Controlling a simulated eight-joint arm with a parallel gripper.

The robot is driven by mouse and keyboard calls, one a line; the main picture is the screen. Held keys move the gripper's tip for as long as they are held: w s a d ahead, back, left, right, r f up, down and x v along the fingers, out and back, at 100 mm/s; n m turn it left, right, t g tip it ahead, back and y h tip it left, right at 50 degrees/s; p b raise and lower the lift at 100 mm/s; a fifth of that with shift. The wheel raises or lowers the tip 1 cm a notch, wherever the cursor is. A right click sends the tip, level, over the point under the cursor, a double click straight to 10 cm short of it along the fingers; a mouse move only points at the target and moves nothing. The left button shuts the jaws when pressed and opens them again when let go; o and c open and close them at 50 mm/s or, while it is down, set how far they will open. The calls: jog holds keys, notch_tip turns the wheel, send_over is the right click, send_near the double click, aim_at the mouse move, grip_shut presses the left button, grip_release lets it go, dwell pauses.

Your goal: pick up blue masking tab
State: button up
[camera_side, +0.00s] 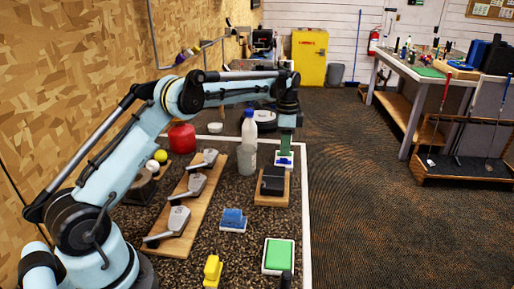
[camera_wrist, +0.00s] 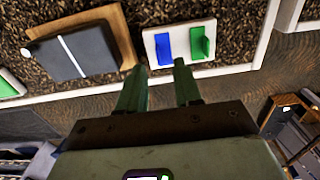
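The blue masking tab (camera_wrist: 173,45) is a narrow blue strip on a small white tray (camera_wrist: 150,44). A green tab (camera_wrist: 202,42) stands beside it on the same tray. In the side view the blue tab (camera_side: 284,162) shows low on the tray (camera_side: 284,167), just below my gripper (camera_side: 285,150). In the wrist view my gripper (camera_wrist: 159,66) has two green fingers apart with nothing between them. The fingertips appear just short of the tray's edge; their exact height above it is hard to tell.
A black box (camera_side: 273,181) on a wooden board is close by the tray. Golf club heads lie on a long board (camera_side: 183,211). A white border (camera_side: 305,190) runs along the right.

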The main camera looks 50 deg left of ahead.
aim_at(284, 160)
jog(key=f, duration=0.4)
jog(key=shift+s, duration=0.2)
grip_shut()
